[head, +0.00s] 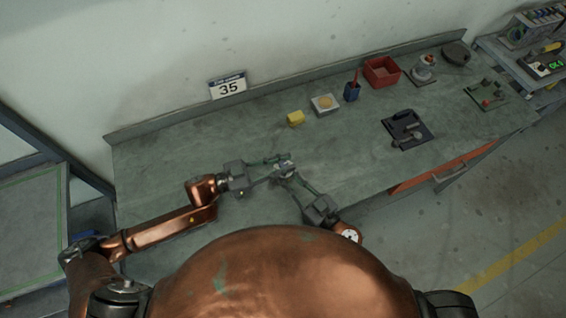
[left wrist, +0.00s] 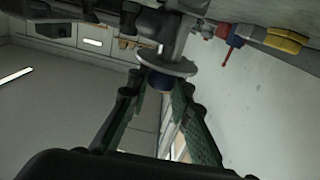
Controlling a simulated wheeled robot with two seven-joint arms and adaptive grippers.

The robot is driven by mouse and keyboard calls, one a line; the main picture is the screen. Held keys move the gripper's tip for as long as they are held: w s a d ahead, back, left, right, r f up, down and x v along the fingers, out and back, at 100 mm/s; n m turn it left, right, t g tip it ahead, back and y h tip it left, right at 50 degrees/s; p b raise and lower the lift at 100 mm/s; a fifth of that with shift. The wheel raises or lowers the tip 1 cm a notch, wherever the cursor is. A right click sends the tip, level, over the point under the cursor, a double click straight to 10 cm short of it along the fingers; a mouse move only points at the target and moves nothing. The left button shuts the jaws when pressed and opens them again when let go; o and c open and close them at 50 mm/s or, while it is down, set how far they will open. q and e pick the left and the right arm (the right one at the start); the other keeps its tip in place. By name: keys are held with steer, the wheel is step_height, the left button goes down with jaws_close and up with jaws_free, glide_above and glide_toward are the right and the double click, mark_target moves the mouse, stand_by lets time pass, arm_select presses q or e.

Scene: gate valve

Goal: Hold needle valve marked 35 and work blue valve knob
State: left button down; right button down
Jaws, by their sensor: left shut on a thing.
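The needle valve (head: 284,168) is a small pale grey part between my two grippers, over the front of the bench. In the left wrist view its grey stem and round disc (left wrist: 168,66) show. The blue valve knob (left wrist: 160,82) sits against the disc, between my left fingertips. My left gripper (head: 277,167) is shut on the knob; its green-padded fingers (left wrist: 160,90) lie on either side of it. My right gripper (head: 288,178) reaches to the valve from the front right. Its fingertips are too small and overlapped to show its grip. The number 35 is on a wall sign (head: 229,86).
The grey-green bench (head: 180,160) has clear room left of my grippers.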

arm_select(q)
steer(key=shift+s+d+n+t+y, duration=0.15)
steer(key=shift+n+t+y, duration=0.45)
steer(key=shift+n+t, duration=0.7)
steer(key=shift+t, duration=0.4)
steer(key=c, duration=1.7)
jaws_free()
steer(key=shift+a, duration=0.2)
steer(key=v, duration=1.2)
steer(key=shift+r, duration=0.2)
